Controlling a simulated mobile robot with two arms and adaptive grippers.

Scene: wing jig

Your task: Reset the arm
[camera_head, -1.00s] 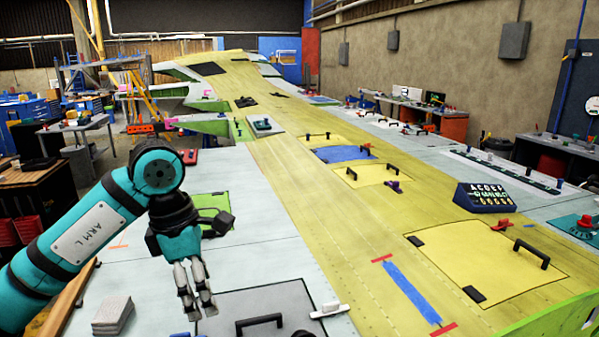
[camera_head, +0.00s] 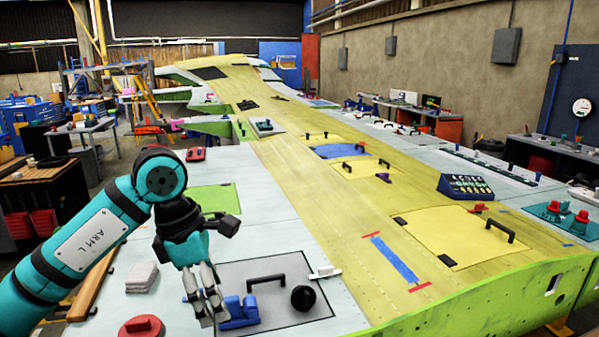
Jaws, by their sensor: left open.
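My left arm comes in from the left in the head view. My left gripper (camera_head: 208,308) is open and points down over the near left part of the wing jig, with nothing seen between its fingers. A blue clamp-like tool (camera_head: 239,313) lies just right of the fingertips; I cannot tell whether they touch. A grey panel (camera_head: 290,268) with a black handle lies behind and to the right of the gripper. My right gripper is not in view.
A black knob (camera_head: 303,298) stands on the grey panel, with a white tool (camera_head: 324,272) beyond it. A red round piece (camera_head: 141,327) and a pale block (camera_head: 142,277) lie left of the gripper.

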